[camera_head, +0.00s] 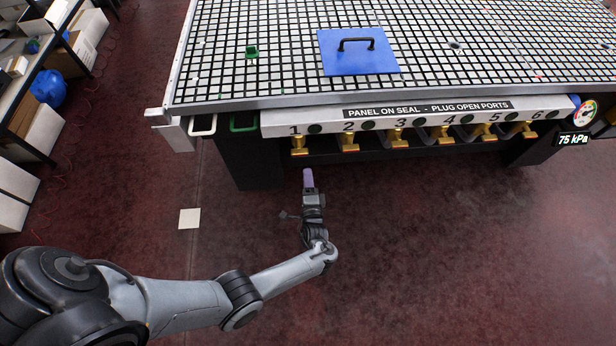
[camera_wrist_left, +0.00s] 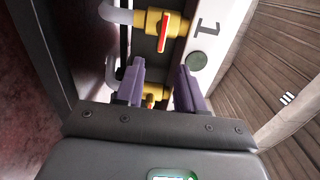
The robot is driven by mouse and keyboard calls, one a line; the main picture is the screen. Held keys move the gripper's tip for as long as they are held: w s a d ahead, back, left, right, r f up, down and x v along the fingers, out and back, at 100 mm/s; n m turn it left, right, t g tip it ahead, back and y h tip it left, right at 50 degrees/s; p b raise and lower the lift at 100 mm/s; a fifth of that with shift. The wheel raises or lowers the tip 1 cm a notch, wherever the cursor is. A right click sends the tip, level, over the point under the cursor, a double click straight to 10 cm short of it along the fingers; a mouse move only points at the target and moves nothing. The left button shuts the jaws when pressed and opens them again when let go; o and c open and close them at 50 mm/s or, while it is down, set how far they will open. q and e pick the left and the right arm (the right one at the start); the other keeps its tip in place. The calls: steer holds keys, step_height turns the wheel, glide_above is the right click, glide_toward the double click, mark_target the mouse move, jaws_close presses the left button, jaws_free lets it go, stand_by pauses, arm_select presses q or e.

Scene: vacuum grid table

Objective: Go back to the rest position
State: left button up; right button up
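My left gripper (camera_head: 308,174) shows in the camera_head view in front of the table, a little below and right of valve 1 (camera_head: 299,146). In the left wrist view its two purple fingers (camera_wrist_left: 159,88) stand apart with a gap between them. Yellow valve parts show beyond and between them, and a valve with a red handle (camera_wrist_left: 163,32) lies ahead. I cannot tell whether the fingers touch anything. My left arm reaches in from the lower left. My right gripper is not in view.
The grid table (camera_head: 290,40) carries a blue panel (camera_head: 340,62) with a black handle. Several brass valves line its front under a numbered label strip (camera_head: 430,107). A display (camera_head: 573,139) reads 75 kPa. Shelving (camera_head: 30,85) stands at the left. Open floor lies right of my arm.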

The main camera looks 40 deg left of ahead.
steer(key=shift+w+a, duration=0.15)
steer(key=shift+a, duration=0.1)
